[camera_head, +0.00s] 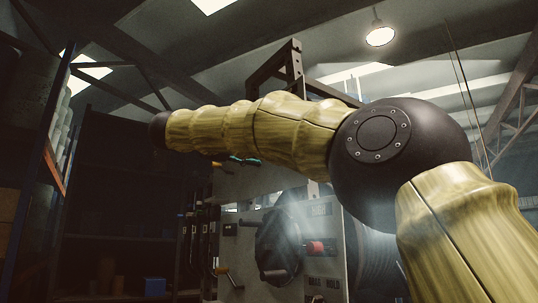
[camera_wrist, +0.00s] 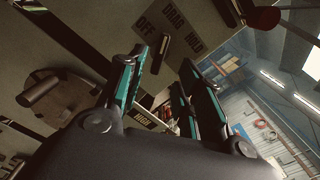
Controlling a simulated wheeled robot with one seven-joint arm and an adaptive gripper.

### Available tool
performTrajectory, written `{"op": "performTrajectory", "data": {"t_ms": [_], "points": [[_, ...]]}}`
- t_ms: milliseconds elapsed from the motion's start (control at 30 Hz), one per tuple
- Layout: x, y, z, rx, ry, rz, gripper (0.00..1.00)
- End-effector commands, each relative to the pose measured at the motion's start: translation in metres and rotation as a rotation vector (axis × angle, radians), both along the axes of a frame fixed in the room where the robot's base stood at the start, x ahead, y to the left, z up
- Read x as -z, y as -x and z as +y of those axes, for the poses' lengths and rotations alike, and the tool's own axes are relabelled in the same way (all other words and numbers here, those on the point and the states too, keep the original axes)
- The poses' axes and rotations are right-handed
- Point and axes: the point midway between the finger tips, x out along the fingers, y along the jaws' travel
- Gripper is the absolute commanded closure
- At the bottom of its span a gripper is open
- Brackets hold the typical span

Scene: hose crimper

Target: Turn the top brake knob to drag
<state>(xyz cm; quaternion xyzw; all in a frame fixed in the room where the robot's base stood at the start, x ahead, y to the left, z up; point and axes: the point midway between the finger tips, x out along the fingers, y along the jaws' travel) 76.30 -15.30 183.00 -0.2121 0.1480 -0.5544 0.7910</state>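The top brake knob (camera_wrist: 160,53) shows in the wrist view as a dark, narrow bar on the panel, with the labels OFF, DRAG and HOLD around its upper end. I cannot tell exactly which label it points to. My gripper (camera_wrist: 162,62) is open, its two teal-lined fingers apart on either side of the knob in the picture. The gap between them looks empty, and I cannot tell how far they are from the panel.
In the wrist view a round-ended handle (camera_wrist: 40,92) is at left and a red knob (camera_wrist: 263,18) at upper right.

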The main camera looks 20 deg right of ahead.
Motion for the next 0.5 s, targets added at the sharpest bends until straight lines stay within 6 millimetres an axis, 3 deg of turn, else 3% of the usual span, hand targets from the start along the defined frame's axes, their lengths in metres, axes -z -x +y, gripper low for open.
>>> {"op": "performTrajectory", "data": {"t_ms": [200, 500], "points": [[0.0, 0.012, 0.032, -0.001, 0.0, -0.001, 0.65], [0.0, 0.018, 0.048, 0.001, 0.0, -0.001, 0.65]]}}
